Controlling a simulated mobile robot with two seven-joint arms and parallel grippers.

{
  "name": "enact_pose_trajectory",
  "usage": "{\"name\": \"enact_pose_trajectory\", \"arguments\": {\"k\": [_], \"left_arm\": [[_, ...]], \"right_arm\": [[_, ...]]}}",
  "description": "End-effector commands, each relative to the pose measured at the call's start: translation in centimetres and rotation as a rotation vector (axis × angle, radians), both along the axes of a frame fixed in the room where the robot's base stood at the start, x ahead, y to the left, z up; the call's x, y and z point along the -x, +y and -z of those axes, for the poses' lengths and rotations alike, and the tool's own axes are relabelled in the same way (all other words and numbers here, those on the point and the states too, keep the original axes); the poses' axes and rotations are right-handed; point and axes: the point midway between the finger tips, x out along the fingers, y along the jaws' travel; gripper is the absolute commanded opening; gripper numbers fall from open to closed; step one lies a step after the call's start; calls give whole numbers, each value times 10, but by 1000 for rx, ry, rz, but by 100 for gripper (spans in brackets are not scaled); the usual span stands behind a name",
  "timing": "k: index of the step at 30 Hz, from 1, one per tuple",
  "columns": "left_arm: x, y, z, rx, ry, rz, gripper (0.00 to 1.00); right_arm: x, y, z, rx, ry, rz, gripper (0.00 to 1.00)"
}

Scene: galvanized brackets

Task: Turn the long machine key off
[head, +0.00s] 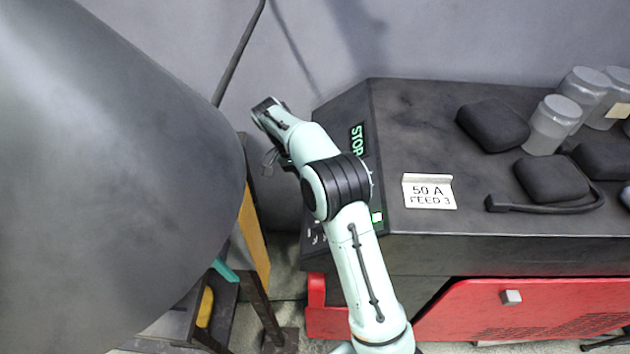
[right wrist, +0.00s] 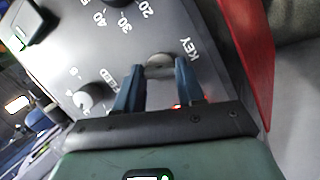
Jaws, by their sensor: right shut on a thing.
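The key (right wrist: 160,64) is a grey, rounded piece on the dark control panel (right wrist: 70,60), beside the printed word KEY in the right wrist view. My right gripper (right wrist: 159,72) has one blue-grey finger on each side of it and is shut on it. The lower part of the key and its exact angle are hard to make out. In the head view my right arm reaches over the front left corner of the dark machine (head: 440,130), and the key is not visible there. My left gripper is not in view.
A large grey curved body (head: 100,170) fills the head view's left side.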

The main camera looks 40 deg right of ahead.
Motion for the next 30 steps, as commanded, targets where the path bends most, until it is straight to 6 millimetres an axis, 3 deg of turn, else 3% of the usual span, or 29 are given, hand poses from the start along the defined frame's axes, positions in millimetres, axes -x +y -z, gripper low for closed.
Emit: {"name": "enact_pose_trajectory", "arguments": {"k": [15,30], "left_arm": [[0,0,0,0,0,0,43],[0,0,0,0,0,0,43]], "right_arm": [[-2,1,1,-134,160,-269,8],[-2,1,1,-161,190,-322,8]]}}
